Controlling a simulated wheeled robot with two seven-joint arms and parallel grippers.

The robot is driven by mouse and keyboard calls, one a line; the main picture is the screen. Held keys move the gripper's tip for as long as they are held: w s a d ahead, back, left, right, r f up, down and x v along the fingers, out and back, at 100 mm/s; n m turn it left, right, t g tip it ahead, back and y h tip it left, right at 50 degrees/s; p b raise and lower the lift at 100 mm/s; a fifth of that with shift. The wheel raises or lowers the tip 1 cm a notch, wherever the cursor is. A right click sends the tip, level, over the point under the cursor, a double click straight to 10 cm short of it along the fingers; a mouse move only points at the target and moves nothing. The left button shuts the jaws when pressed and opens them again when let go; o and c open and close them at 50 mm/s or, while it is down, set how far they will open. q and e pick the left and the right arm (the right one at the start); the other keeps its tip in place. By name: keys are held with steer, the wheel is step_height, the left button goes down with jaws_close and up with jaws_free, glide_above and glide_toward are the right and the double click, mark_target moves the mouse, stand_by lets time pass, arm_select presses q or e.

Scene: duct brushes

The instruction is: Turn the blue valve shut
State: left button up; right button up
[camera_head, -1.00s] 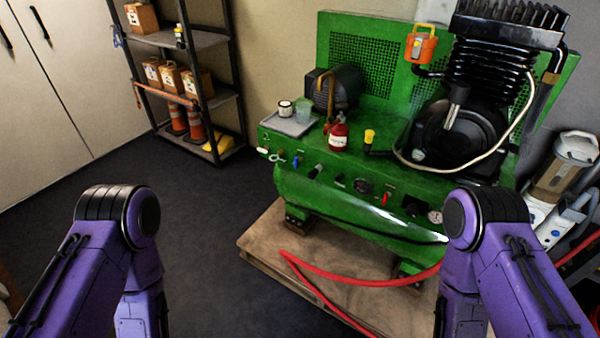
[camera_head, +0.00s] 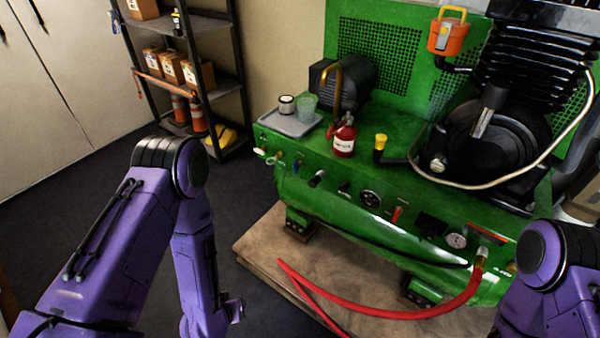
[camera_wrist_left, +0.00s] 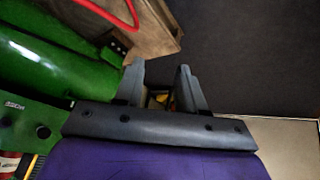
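The green compressor (camera_head: 330,205) has a row of small valves and knobs along its front panel. A small blue valve handle (camera_head: 297,164) shows near the left end of that row; its exact turn angle is too small to tell. My left arm is in front of the compressor's left side, with its lower end (camera_head: 235,310) low beside the pallet, apart from the valve. In the left wrist view my left gripper (camera_wrist_left: 160,75) has its two fingers apart with nothing held. My right arm shows only at the lower right edge; its gripper is out of view.
The compressor stands on a wooden pallet (camera_head: 262,245). A red hose (camera_head: 380,312) loops in front. A grey tray (camera_head: 290,122), a red bottle (camera_head: 344,136) and an orange lantern-like item (camera_head: 447,34) sit on or above it. A shelf (camera_head: 215,85) stands behind left; dark floor between is free.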

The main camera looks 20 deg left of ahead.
arm_select(q)
steer(key=w+d+f+m+t+h+b, duration=0.1)
steer(key=w+t+b, duration=0.1)
steer(key=w, duration=0.4)
steer(key=w+d+f+m+t+h+b, duration=0.1)
steer(key=w+f+t+b, duration=0.1)
steer(key=w, duration=0.5)
steer(key=m+t+h+b, duration=0.5)
steer(key=m+t+b, duration=0.2)
steer(key=b, duration=0.2)
glide_toward(294, 167)
steer(key=x, duration=0.9)
steer(key=shift+w+b, duration=0.15)
steer(key=shift+b, duration=0.25)
arm_select(e)
step_height(294, 167, down, 17)
steer(key=shift+s, duration=0.2)
arm_select(q)
jaws_close()
